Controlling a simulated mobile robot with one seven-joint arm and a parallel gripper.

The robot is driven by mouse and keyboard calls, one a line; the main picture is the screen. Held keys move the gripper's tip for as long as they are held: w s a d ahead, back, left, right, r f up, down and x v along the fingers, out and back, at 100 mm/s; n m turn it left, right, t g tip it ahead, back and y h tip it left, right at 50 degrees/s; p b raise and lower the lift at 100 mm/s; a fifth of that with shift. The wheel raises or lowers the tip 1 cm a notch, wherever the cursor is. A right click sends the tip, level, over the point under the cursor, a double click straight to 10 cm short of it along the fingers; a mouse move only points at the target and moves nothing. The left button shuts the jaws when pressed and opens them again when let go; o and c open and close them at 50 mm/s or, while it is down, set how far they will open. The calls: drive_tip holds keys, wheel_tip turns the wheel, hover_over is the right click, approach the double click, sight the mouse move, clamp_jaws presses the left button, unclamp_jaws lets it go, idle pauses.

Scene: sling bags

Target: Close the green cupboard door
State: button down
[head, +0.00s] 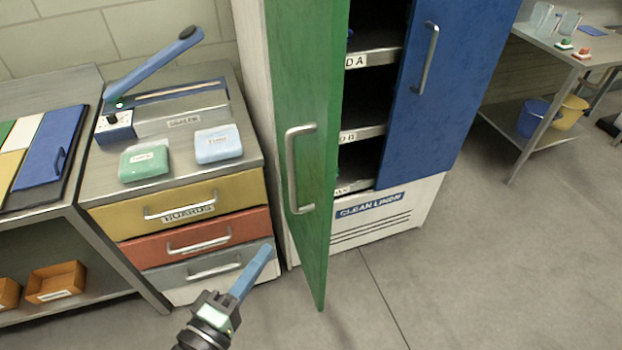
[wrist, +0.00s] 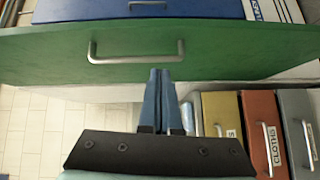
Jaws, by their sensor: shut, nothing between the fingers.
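The green cupboard door (head: 308,100) stands swung open, nearly edge-out from the cupboard. Its metal bar handle (head: 292,170) faces left, toward the drawers. In the wrist view the green door (wrist: 230,45) spans the top, with the handle (wrist: 136,58) left of centre. My gripper (head: 265,250) is shut and empty, left of the door's lower part.
The blue door (head: 435,90) covers the cupboard's right side; shelves show between the doors. A drawer unit (head: 240,190) with yellow, red and grey drawers stands close on the left, a sealer on top. The floor (head: 440,290) in front and to the right is clear.

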drive_tip(key=s+n, duration=0.1)
drive_tip(key=s, duration=0.1)
drive_tip(key=p, duration=0.3)
approach(320, 200)
drive_tip(key=w+a, duration=0.1)
drive_tip(key=w, duration=0.3)
drive_tip(key=d, duration=0.1)
drive_tip(key=w+d+p, duration=0.1)
drive_tip(key=d, duration=0.1)
drive_tip(key=shift+d+f, duration=0.1)
drive_tip(key=shift+d, duration=0.25)
drive_tip(key=shift+w, duration=0.1)
drive_tip(key=shift+d, duration=0.1)
